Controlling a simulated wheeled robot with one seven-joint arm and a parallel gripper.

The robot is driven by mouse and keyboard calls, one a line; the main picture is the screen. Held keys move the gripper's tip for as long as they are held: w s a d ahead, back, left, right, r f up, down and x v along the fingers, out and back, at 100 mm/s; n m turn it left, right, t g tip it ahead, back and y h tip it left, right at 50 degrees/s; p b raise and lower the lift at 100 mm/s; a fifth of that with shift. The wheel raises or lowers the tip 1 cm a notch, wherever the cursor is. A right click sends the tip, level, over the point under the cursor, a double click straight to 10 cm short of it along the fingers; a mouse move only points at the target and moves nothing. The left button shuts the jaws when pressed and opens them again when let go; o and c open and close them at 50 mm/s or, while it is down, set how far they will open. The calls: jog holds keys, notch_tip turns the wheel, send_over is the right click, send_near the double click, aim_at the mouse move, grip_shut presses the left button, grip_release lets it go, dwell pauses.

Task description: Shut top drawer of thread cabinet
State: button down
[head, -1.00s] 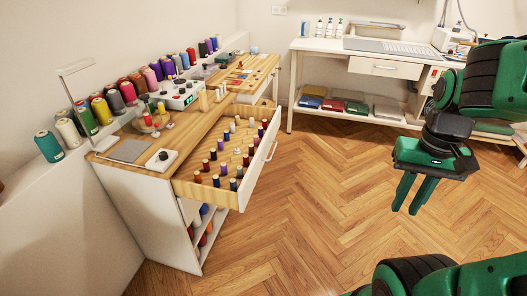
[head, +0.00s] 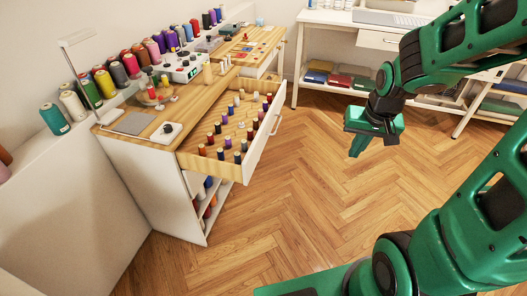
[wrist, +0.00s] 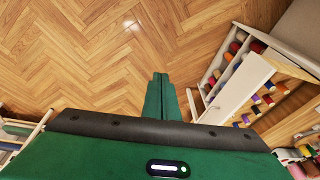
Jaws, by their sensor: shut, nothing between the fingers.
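The thread cabinet (head: 150,185) stands at the left in the head view. Its top drawer (head: 262,140) is pulled far out, with several small spools standing in it. The drawer's white front with a handle faces right; it also shows in the wrist view (wrist: 236,90), right of my fingers. My gripper (head: 358,147) is right of the drawer front, apart from it, above the floor. Its fingers are together and empty, pointing down in the head view; in the wrist view the fingers (wrist: 157,95) lie side by side.
Large spools (head: 130,63), a lamp and small devices stand on the cabinet top. Open shelves with spools lie below the drawer. A white table (head: 350,20) with a lower shelf stands at the back. The herringbone floor (head: 300,215) between drawer and gripper is clear.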

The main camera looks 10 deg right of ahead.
jog(key=w+a+f+t+y, duration=0.1)
jog(key=w+a+f+t, duration=0.1)
jog(key=w+a+f, duration=0.6)
jog(key=t+y, duration=0.2)
send_near(258, 155)
jog(key=x, duration=0.5)
jog(key=shift+d+f, duration=0.1)
jog(key=shift+d, duration=0.15)
jog(key=shift+w, duration=0.1)
